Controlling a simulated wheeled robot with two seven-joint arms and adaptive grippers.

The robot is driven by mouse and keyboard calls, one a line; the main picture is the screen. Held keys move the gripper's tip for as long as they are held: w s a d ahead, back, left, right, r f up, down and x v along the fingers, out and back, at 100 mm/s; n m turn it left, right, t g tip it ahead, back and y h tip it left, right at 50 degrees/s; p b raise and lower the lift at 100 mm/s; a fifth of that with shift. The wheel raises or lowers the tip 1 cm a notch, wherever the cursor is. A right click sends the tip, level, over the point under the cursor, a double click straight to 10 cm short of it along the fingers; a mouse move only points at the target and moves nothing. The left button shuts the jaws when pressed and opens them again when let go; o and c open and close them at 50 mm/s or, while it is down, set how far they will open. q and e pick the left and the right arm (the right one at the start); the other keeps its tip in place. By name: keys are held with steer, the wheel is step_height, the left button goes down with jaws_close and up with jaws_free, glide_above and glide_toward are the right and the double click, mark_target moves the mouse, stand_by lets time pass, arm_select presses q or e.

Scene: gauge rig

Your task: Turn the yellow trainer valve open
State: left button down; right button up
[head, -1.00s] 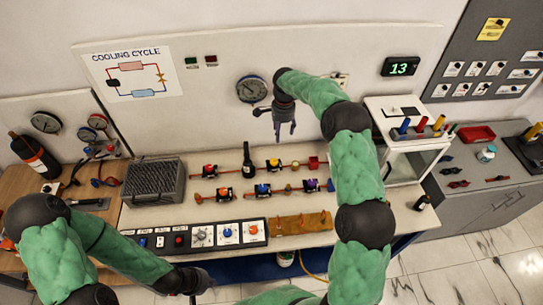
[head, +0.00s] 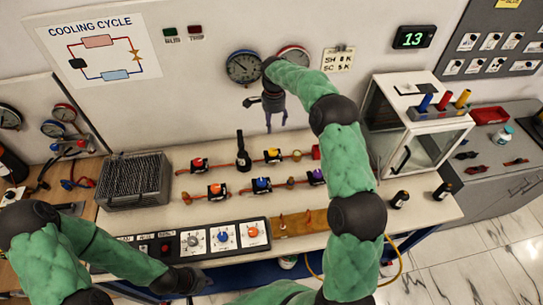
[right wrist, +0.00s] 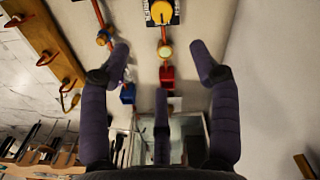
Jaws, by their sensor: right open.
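The yellow trainer valve (head: 272,155) sits on the back pipe row of the bench.
Other valves stand close by: red (head: 198,164), blue (head: 262,185) and purple (head: 317,176). A finned block (head: 135,182) is at left, a glass case (head: 412,150) at right. The control panel (head: 205,241) lines the front.

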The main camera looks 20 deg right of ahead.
steer(key=b, duration=0.5)
glide_toward(273, 151)
step_height(273, 151, down, 9)
steer(key=shift+f+b, duration=0.1)
steer(key=shift+b, duration=0.3)
steer(key=c, duration=1.1)
